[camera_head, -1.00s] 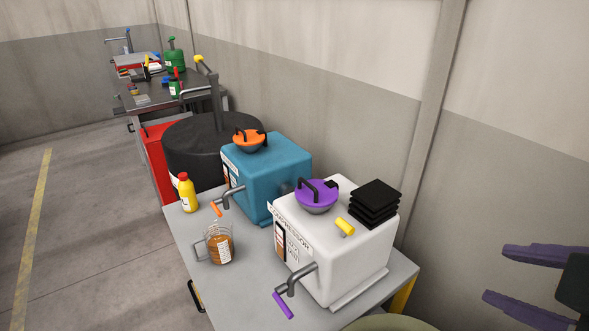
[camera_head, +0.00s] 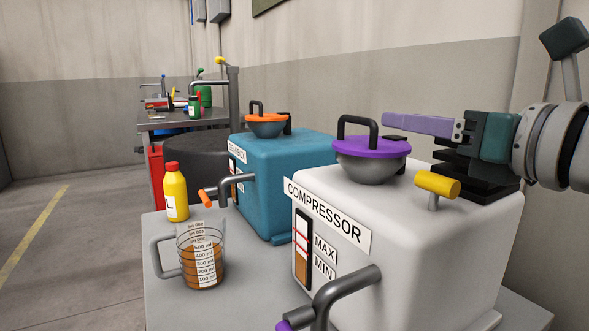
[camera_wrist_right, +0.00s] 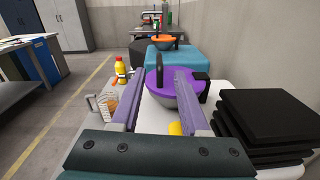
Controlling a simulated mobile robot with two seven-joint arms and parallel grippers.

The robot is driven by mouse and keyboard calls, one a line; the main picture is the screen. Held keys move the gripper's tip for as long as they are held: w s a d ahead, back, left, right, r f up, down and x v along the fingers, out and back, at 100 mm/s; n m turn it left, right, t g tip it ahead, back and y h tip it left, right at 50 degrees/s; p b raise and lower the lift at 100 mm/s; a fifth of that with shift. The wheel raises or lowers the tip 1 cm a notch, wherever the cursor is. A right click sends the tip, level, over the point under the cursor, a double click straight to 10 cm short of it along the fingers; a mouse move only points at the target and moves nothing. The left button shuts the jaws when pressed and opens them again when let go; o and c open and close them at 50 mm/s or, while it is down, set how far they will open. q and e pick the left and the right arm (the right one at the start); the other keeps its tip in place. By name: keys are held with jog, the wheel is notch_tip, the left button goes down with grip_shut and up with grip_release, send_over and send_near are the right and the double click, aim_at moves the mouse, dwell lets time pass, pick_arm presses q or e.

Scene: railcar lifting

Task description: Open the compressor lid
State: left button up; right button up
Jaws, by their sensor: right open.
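The white compressor (camera_head: 440,235) stands on the table, marked COMPRESSOR with MAX and MIN on a level gauge (camera_head: 303,250). Its purple lid (camera_head: 372,148) sits shut on a grey bowl-shaped neck and carries a black arched handle (camera_head: 358,120). A black hinge block (camera_head: 396,140) is at the lid's right. My right gripper (camera_head: 388,120) is just right of the handle, level and pointing left. In the right wrist view its purple fingers (camera_wrist_right: 158,74) are open and empty, with the lid (camera_wrist_right: 165,88) and its handle (camera_wrist_right: 158,64) showing between them. My left gripper is not in view.
A yellow knob (camera_head: 438,184) sticks up near the compressor's front edge. Stacked black plates (camera_wrist_right: 262,125) lie on the compressor's right. A blue gearbox (camera_head: 290,175) with an orange lid, a measuring jug (camera_head: 203,262) and a yellow bottle (camera_head: 175,192) stand to the left.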

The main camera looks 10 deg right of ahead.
aim_at(342, 117)
jog(key=shift+w+f+n, duration=0.45)
jog(key=shift+f+n, duration=0.05)
jog(key=shift+f, duration=0.1)
jog(key=shift+w+a+r+y, duration=0.2)
jog(key=shift+w+y, duration=0.1)
jog(key=shift+w, duration=0.2)
jog(key=x, duration=0.9)
jog(key=shift+f, duration=0.1)
grip_shut()
dwell(0.4)
